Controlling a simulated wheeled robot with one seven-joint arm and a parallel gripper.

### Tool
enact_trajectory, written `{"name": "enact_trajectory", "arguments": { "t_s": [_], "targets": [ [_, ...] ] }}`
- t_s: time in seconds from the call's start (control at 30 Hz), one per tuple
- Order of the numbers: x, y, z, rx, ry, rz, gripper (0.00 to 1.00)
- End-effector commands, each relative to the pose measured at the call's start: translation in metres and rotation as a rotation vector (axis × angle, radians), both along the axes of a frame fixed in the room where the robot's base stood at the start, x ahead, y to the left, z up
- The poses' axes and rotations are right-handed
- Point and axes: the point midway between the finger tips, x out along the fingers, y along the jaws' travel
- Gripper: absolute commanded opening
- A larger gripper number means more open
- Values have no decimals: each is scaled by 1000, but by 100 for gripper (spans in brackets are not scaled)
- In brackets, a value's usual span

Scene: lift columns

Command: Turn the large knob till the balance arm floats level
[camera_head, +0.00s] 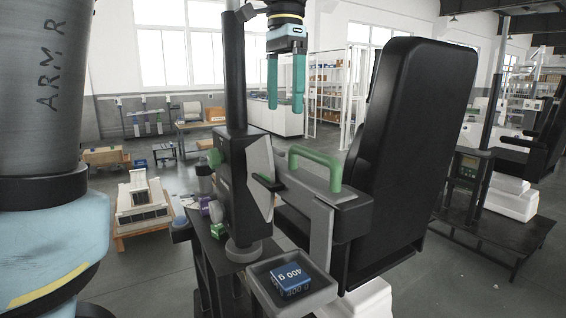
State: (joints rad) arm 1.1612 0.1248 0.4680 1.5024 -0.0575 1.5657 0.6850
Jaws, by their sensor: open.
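My gripper (285,108) hangs at the top centre, its two teal fingers pointing down and apart with nothing between them. Below and left of it stands a dark post (235,90) with a black housing (236,175). A green knob-like part (214,157) sits on the left side of the housing, partly hidden; I cannot tell whether it is the large knob. A grey and black arm-like assembly (345,203) with a green handle (318,160) extends right of the post. I cannot tell whether it is the balance arm or is level. My gripper touches none of these.
A grey tray (262,291) in front holds a blue 400 g block (291,276). Small purple and green boxes (218,231) stand left of the post.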

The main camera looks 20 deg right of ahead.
Motion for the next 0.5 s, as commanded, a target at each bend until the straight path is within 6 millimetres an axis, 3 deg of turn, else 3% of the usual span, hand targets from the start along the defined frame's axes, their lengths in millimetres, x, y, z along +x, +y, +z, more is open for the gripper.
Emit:
{"name": "enact_trajectory", "arguments": {
  "t_s": [0.03, 0.13, 0.5],
  "targets": [
    [-1, 0, -13, 0, 0, -2, 100],
    [-1, 0, -22, -1, -1, -1, 100],
    [-1, 1, -27, -1, 0, 0, 100]
  ]
}}
